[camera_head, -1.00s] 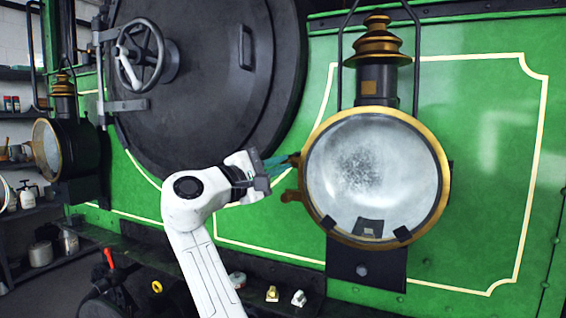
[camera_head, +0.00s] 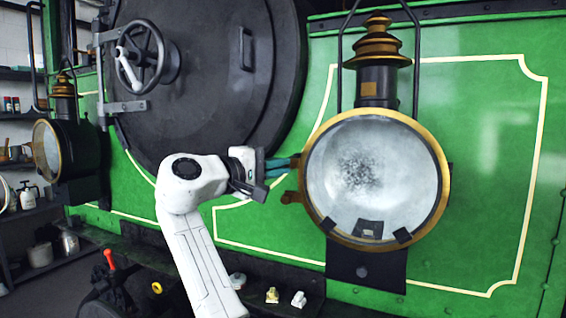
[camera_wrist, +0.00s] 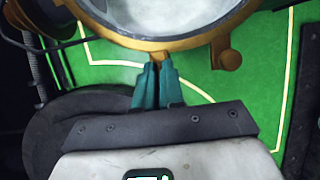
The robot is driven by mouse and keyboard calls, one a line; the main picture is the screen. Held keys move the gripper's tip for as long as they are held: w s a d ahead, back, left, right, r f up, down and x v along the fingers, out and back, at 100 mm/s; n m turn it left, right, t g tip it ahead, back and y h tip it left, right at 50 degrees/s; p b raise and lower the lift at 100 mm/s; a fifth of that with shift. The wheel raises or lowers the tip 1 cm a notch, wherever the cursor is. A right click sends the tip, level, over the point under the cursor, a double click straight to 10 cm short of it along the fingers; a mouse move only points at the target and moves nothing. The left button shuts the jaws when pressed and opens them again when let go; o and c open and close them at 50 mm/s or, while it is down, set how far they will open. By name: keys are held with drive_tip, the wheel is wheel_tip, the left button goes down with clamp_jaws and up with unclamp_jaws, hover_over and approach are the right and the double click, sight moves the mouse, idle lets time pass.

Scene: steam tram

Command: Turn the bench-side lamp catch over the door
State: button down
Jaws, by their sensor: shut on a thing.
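The lamp (camera_head: 375,170) with a round brass-rimmed glass door fills the right middle of the head view. Its rim (camera_wrist: 185,42) crosses the top of the wrist view. My gripper (camera_head: 292,162) reaches the lamp's left edge with its teal fingers. In the wrist view, my gripper (camera_wrist: 160,66) is shut on a small brass catch (camera_wrist: 160,56) at the rim. The fingers hide most of the catch, so its exact turn cannot be told. A rounded brass lug (camera_head: 291,197) sits just below the fingers and also shows in the wrist view (camera_wrist: 227,60), apart from them.
A large dark round door (camera_head: 205,80) with a handwheel (camera_head: 140,57) stands behind my arm. A second lamp (camera_head: 65,145) is at the far left. Small items (camera_head: 285,297) lie on the dark ledge below. The green panel right of the lamp is clear.

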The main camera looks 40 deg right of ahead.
drive_tip(key=shift+d+r, duration=0.1)
drive_tip(key=shift+r, duration=0.2)
drive_tip(key=c, duration=1.5)
unclamp_jaws()
drive_tip(key=shift+o, duration=1.3)
drive_tip(key=shift+f, duration=0.2)
drive_tip(key=a+b, duration=0.2)
drive_tip(key=a, duration=0.8)
drive_tip(key=shift+a+r, duration=0.15)
drive_tip(key=shift+a, duration=0.2)
drive_tip(key=shift+w, duration=0.1)
